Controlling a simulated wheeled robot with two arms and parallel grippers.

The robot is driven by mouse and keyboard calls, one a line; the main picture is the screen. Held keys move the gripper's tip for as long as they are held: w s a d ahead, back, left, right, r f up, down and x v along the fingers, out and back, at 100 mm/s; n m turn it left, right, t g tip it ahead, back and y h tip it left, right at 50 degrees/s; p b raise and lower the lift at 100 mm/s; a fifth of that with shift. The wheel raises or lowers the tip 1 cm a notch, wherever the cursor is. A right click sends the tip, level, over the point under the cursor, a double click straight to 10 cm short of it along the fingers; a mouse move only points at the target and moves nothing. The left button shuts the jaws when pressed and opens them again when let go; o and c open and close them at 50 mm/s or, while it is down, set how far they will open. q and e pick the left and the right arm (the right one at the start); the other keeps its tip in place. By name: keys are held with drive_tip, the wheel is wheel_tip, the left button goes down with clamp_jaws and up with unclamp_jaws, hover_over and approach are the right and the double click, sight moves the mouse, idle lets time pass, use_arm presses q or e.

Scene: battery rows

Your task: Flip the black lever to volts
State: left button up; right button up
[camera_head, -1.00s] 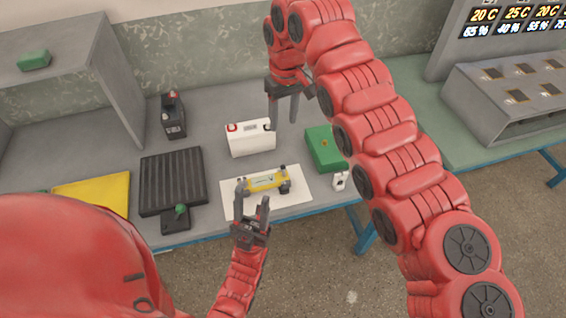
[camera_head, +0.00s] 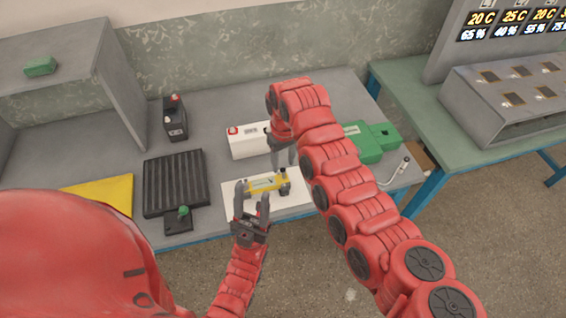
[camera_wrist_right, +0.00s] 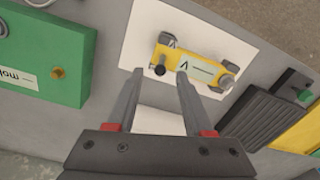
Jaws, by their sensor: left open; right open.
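A yellow tester (camera_head: 262,184) with a pale face lies on a white sheet (camera_head: 300,203). In the right wrist view the tester (camera_wrist_right: 200,70) shows a dark mark like a V, grey end pieces and a small black lever (camera_wrist_right: 160,70) near its left end. My right gripper (camera_wrist_right: 160,74) is open and empty, its fingertips on either side of the lever in that view; their height above it is unclear. In the head view the right gripper (camera_head: 284,165) is just behind the tester's right end, partly hidden by my arm. My left gripper (camera_head: 253,198) is open at the tester's front left.
A white battery (camera_head: 248,140) stands behind the tester. A green box (camera_head: 370,141) is to the right, partly behind my right arm. A black ribbed tray (camera_head: 174,182), a dark battery (camera_head: 175,118) and a yellow sheet (camera_head: 110,192) are to the left.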

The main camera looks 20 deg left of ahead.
sight(283, 174)
drive_tip(key=shift+f, duration=1.3)
clamp_jaws()
